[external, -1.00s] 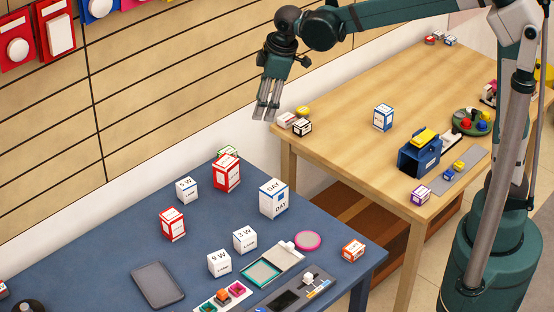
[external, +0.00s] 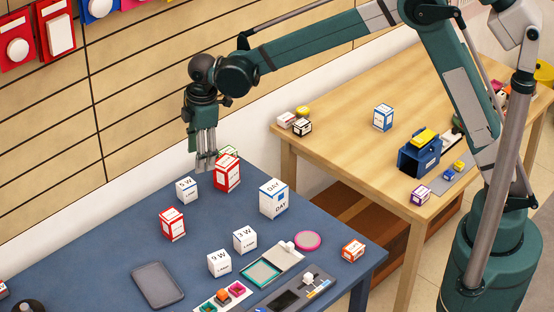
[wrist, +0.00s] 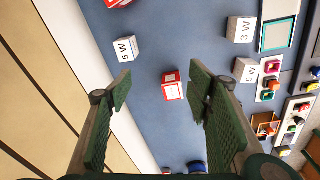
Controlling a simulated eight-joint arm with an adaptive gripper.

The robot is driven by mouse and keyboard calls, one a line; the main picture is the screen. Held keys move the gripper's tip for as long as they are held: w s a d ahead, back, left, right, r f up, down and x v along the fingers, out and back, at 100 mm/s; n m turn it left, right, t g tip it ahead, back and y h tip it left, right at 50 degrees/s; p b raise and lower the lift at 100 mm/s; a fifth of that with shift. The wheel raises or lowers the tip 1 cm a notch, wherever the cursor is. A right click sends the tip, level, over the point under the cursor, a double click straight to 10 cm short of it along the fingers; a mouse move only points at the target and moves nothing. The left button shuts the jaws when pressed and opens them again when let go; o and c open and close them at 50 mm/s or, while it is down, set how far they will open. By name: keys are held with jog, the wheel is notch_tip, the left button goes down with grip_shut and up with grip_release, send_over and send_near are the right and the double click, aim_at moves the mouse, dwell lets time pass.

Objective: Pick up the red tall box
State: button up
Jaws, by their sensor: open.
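The taller red-and-white box (external: 227,174) stands upright near the back edge of the blue table. It is partly cut off at the top edge of the wrist view (wrist: 118,2). A smaller red-and-white box (external: 172,225) stands nearer the front; in the wrist view it (wrist: 172,88) appears between the open fingers, well below them. My gripper (external: 206,164) is open and empty, pointing down above the back edge of the blue table, just left of the taller red box in the picture. Its two finger pads (wrist: 160,92) stand wide apart in the wrist view.
A white 5 W box (external: 187,190) stands close to the red boxes, and a green-and-white box (external: 229,152) is partly hidden behind the taller one. A DAY box (external: 274,198), 3 W box (external: 245,239) and 9 W box (external: 219,263) stand nearby. The wall (external: 130,130) is close behind.

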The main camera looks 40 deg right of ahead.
aim_at(171, 214)
jog(key=a+f+n, duration=0.1)
jog(key=a+f, duration=0.3)
jog(key=a+f+n, duration=0.1)
jog(key=a+f, duration=0.3)
jog(key=a+f+n+g, duration=0.1)
jog(key=a+f, duration=0.3)
jog(key=shift+w+a+f+h, duration=0.15)
jog(key=shift+w+f+h, duration=0.05)
jog(key=shift+w+h, duration=0.15)
jog(key=shift+f, duration=1.3)
jog(key=shift+f+b, duration=0.3)
jog(key=shift+f, duration=2.3)
jog(key=c, duration=1)
